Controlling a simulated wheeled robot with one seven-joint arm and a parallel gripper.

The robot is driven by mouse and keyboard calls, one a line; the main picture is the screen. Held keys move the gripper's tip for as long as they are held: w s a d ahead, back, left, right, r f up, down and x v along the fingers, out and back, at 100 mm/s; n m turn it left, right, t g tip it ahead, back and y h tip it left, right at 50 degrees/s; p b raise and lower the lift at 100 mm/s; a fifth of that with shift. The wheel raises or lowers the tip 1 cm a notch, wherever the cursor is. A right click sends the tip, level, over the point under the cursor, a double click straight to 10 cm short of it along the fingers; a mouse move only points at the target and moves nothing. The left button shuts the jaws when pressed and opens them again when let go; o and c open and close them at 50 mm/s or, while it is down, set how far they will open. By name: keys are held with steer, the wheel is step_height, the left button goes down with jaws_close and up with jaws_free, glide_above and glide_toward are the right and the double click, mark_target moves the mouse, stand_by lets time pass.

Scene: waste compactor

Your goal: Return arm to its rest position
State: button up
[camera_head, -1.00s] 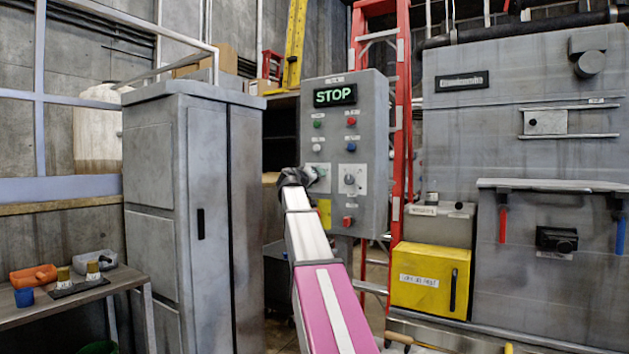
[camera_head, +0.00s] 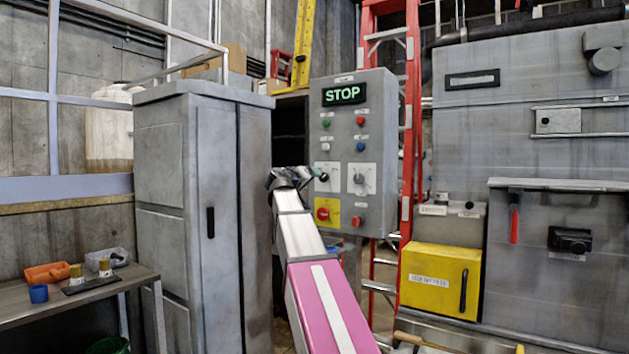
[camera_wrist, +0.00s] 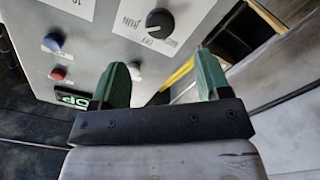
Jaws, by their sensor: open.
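My gripper (camera_head: 300,178) is raised in front of the lower left of the grey control panel (camera_head: 384,100). In the wrist view, its two green fingers (camera_wrist: 161,72) stand wide apart with nothing held between them. The panel (camera_wrist: 105,22) lies beyond the fingertips there, with a black knob (camera_wrist: 160,22) labelled RUN and OFF. Whether the fingers touch the panel is hard to tell, but a gap seems to show. In the head view, the arm reaches up from the bottom edge, and the fingers partly overlap the panel's left edge. The lit display (camera_head: 344,94) reads STOP.
A tall grey cabinet (camera_head: 165,170) stands close left of my arm. A red ladder (camera_head: 407,150) is behind the panel. A yellow box (camera_head: 439,280) and a large grey machine (camera_head: 540,130) are at right. A table (camera_head: 80,310) with small items is at lower left.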

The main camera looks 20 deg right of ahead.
steer(key=shift+s+a, duration=0.15)
steer(key=shift+a, duration=0.1)
